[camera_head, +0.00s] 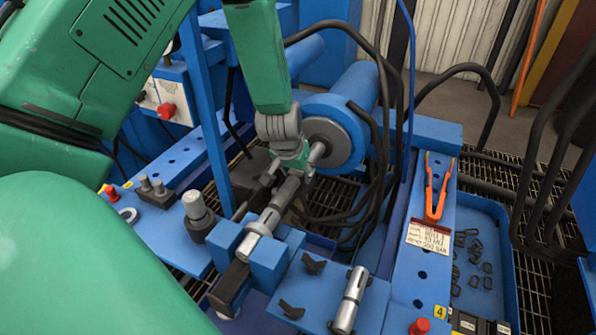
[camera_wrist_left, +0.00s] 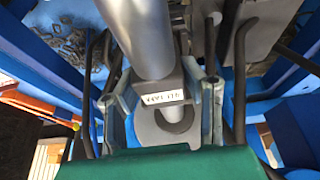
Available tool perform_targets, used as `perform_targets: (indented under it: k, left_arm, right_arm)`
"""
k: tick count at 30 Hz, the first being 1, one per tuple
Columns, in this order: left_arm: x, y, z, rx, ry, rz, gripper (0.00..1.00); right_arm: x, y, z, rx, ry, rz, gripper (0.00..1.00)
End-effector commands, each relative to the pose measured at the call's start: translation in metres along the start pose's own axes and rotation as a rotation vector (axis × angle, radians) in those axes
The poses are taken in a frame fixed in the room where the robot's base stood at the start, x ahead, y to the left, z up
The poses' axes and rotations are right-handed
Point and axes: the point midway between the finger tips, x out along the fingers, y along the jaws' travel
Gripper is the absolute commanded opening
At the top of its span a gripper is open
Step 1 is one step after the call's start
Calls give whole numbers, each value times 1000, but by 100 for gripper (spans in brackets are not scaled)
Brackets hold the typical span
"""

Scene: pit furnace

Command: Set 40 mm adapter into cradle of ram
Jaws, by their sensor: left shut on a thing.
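My left gripper (camera_head: 287,176) reaches down from above, just in front of the ram (camera_head: 352,100), a blue cylinder with a grey end. It is shut on a grey cylindrical adapter (camera_head: 272,214), which lies at a slant with its near end at the blue cradle blocks (camera_head: 268,262). I cannot tell whether the adapter is fully seated. In the left wrist view the fingers (camera_wrist_left: 165,95) stand on both sides of a grey part with a small white label (camera_wrist_left: 160,97), too small to read surely. My right gripper is not in view.
A second silver cylinder (camera_head: 350,298) lies on the blue bed at the front right, near black wing screws (camera_head: 313,265). A grey stepped post (camera_head: 197,214) stands left of the cradle. Black hoses (camera_head: 385,150) hang beside the ram. Orange-handled pliers (camera_head: 437,190) lie on the right rail.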

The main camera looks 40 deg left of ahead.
Motion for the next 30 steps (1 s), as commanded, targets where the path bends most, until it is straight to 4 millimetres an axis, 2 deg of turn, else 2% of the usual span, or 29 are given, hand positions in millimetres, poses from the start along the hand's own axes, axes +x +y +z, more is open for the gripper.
perform_targets:
  k: [13,14,15,16,26,30]
  left_arm:
    - [4,0,0,0,4,0,0]
    - [4,0,0,0,4,0,40]
    - [4,0,0,0,4,0,54]
    - [4,0,0,0,4,0,61]
    - [4,0,2,0,-2,0,61]
    - [-10,0,1,1,1,0,61]
  right_arm:
    - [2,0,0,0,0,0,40]
    - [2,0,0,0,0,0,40]
    - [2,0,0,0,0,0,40]
    - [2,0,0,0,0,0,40]
    - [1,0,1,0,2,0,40]
    - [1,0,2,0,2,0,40]
